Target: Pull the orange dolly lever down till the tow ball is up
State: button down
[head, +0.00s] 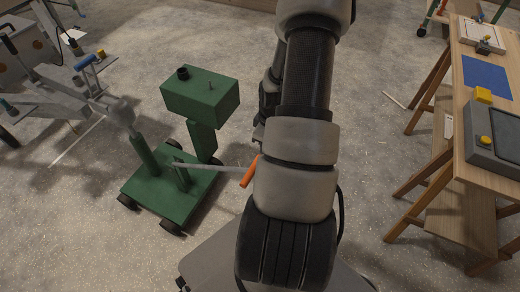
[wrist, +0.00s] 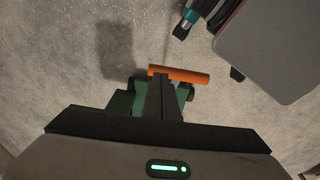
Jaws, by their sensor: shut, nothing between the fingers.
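The green dolly (head: 172,194) stands on the floor left of my arm in the head view. A thin grey lever bar (head: 212,167) runs right from it, nearly level, to an orange grip (head: 250,172), partly behind my arm. In the wrist view the orange grip (wrist: 185,75) lies crosswise at the tips of my gripper (wrist: 161,82). The fingers are shut together; I cannot tell whether they touch the grip. My gripper is hidden by my arm in the head view. A green post (head: 142,152) rises under a grey rounded coupling (head: 122,111); I cannot make out a separate ball.
A grey trailer frame (head: 72,90) stands at the left. The dolly has a green box (head: 200,97) on a slanted post. A wooden table (head: 475,106) with a grey device (head: 490,140) stands at the right. The floor between dolly and table is mostly clear.

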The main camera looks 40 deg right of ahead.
jog(key=s+r, duration=0.1)
jog(key=s+d+r, duration=0.1)
jog(key=s+r, duration=0.1)
jog(key=shift+s+r+p, duration=0.1)
jog(key=shift+r+p, duration=0.15)
jog(key=shift+p, duration=0.15)
